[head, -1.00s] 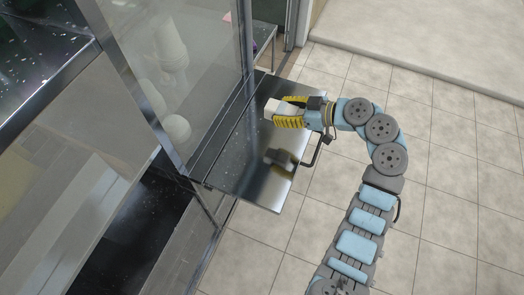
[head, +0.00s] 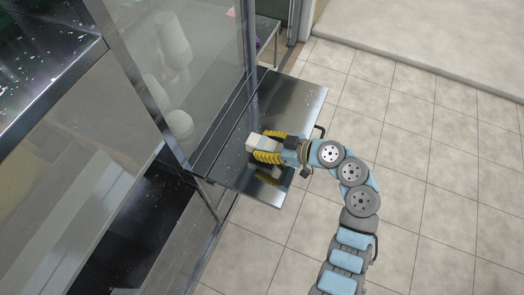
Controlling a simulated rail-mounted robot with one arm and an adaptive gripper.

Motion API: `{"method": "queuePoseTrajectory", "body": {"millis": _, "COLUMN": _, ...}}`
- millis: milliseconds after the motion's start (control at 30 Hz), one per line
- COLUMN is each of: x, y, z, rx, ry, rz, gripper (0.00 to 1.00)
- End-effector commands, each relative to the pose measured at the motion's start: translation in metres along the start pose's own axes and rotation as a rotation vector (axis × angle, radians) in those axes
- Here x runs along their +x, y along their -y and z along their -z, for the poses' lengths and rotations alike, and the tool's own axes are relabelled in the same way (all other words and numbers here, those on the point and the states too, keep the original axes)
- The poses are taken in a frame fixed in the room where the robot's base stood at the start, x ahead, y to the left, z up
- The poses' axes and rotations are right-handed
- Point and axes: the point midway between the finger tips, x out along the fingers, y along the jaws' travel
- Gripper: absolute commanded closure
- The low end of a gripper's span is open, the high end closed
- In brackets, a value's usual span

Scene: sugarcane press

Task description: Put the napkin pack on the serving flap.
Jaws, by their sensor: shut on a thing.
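The serving flap (head: 295,97) is a shiny metal shelf that sticks out from the stall's glass side in the head view. My gripper (head: 262,149) is over the flap's middle to near part, with its yellow ribbed fingers pointing left. It is shut on a white block, which I take to be the napkin pack (head: 256,141). The pack's end shows beyond the fingertips; the rest is hidden between them. A yellowish reflection of the gripper shows in the flap just below. I cannot tell whether the pack touches the flap.
A glass panel (head: 205,60) in a metal frame stands along the flap's left side, with pale rounded shapes behind it. The far part of the flap is bare. Open tiled floor (head: 440,160) lies to the right.

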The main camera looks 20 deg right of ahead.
Motion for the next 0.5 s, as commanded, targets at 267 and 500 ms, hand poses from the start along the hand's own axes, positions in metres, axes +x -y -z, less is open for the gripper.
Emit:
{"method": "queuePoseTrajectory", "body": {"millis": 267, "x": 0.012, "y": 0.007, "z": -0.023, "rx": 0.004, "ry": -0.001, "rz": 0.001, "gripper": 0.85}}
{"method": "queuePoseTrajectory", "body": {"millis": 500, "x": 0.016, "y": 0.006, "z": -0.035, "rx": 0.001, "ry": 0.0, "rz": -0.001, "gripper": 0.85}}
